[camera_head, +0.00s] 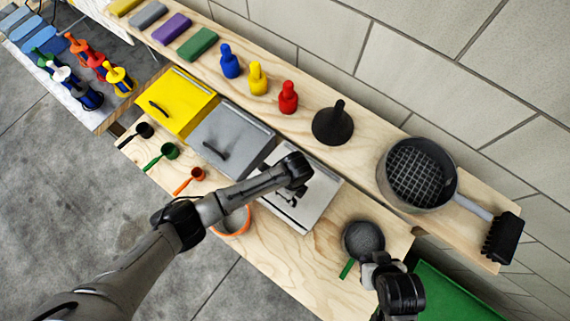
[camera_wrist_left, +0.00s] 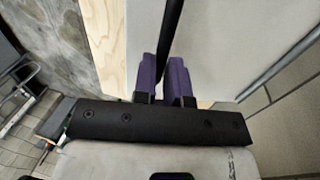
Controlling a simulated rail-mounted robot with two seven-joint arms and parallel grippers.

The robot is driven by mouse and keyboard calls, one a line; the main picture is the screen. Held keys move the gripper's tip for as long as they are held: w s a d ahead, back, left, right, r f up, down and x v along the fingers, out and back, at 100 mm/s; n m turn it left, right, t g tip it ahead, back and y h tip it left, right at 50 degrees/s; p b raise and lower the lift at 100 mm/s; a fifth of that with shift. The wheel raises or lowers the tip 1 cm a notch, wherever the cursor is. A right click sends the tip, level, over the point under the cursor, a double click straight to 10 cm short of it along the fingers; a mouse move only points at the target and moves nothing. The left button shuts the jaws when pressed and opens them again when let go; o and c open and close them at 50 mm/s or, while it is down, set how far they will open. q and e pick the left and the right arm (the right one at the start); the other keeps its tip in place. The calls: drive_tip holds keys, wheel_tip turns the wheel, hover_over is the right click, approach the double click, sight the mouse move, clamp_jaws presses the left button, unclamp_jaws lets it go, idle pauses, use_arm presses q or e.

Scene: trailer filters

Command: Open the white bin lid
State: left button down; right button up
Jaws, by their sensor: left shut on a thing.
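The white bin lid (camera_head: 322,182) lies at the right end of a row of three lids in the head view and looks closed. It also fills the upper middle of the left wrist view (camera_wrist_left: 215,50). My left gripper (camera_wrist_left: 164,75) has its purple fingers closed on both sides of the lid's black handle (camera_wrist_left: 170,30). In the head view, my left wrist hangs over the white lid and covers part of it and the handle. My right gripper (camera_head: 385,275) is at the lower right, near a grey round scoop; its fingers cannot be made out.
A yellow lid (camera_head: 180,98) and a grey lid (camera_head: 228,140) lie left of the white one. An orange-rimmed bowl (camera_head: 233,222) and the grey scoop (camera_head: 363,240) are nearby. A black funnel (camera_head: 333,125) and a pot (camera_head: 415,172) stand on the shelf behind.

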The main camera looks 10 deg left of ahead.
use_arm(q)
drive_tip(key=shift+w+d+r, duration=0.2)
drive_tip(key=shift+w+r, duration=0.2)
drive_tip(key=shift+r, duration=0.2)
drive_tip(key=shift+w+d+r, duration=0.2)
drive_tip(key=shift+w+r, duration=0.15)
drive_tip(key=shift+r, duration=0.2)
drive_tip(key=shift+w+d+r+p, duration=0.15)
drive_tip(key=shift+w+r+p, duration=0.15)
drive_tip(key=shift+w, duration=0.1)
use_arm(e)
drive_tip(key=shift+s+a+r, duration=0.2)
drive_tip(key=shift+a+r, duration=0.05)
drive_tip(key=shift+r, duration=0.4)
use_arm(q)
drive_tip(key=c, duration=1.6)
unclamp_jaws()
drive_tip(key=shift+o, duration=0.8)
drive_tip(key=shift+w+d, duration=0.25)
drive_tip(key=shift+w, duration=0.1)
drive_tip(key=shift+o, duration=1.4)
use_arm(e)
drive_tip(key=shift+w+d+r, duration=0.1)
drive_tip(key=shift+w+d, duration=0.25)
drive_tip(key=shift+d, duration=0.1)
